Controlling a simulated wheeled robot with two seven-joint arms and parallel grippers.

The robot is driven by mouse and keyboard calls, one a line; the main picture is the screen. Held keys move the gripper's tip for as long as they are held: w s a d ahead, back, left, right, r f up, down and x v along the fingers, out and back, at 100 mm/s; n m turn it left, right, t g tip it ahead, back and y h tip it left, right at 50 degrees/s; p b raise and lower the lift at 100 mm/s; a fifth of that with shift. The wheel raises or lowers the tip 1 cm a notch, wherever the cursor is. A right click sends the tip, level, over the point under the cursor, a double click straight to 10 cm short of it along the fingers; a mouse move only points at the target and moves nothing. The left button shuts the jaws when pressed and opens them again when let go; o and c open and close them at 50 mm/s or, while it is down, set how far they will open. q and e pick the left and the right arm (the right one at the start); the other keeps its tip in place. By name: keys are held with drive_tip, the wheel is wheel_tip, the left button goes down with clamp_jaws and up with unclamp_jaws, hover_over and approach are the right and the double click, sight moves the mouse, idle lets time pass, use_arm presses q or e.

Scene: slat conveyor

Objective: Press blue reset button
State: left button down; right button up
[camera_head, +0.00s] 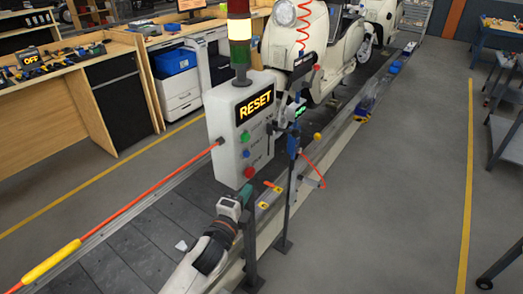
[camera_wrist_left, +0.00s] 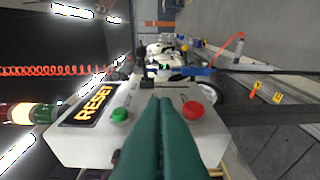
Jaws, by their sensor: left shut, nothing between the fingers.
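A pale control box (camera_head: 226,122) with a lit RESET display (camera_head: 255,104) stands by the conveyor. Its face carries a green button (camera_head: 245,136), the blue button (camera_head: 246,154) and a red button (camera_head: 249,172). My left gripper (camera_head: 242,193) is below and in front of the box, its green fingers shut and empty. In the left wrist view the shut fingers (camera_wrist_left: 164,102) point at the box face, between the green button (camera_wrist_left: 121,114) and the red button (camera_wrist_left: 193,110). The blue button is hidden there behind the fingers; contact cannot be told. My right gripper is not in view.
A signal tower (camera_head: 240,45) with a lit pale section tops the box. A tool (camera_head: 301,66) hangs on a red coiled hose right of it. A red cord with a yellow sleeve (camera_head: 52,262) runs left. Cream scooters (camera_head: 335,45) stand behind.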

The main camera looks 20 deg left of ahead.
sight(248, 162)
use_arm(q)
drive_tip(key=w+a+p, duration=0.1)
drive_tip(key=w, duration=0.2)
drive_tip(key=w+p, duration=0.2)
drive_tip(key=w, duration=0.2)
drive_tip(key=w+a+r+p, duration=0.1)
drive_tip(key=w, duration=0.3)
drive_tip(key=shift+a, duration=0.35)
drive_tip(key=shift+w, duration=0.1)
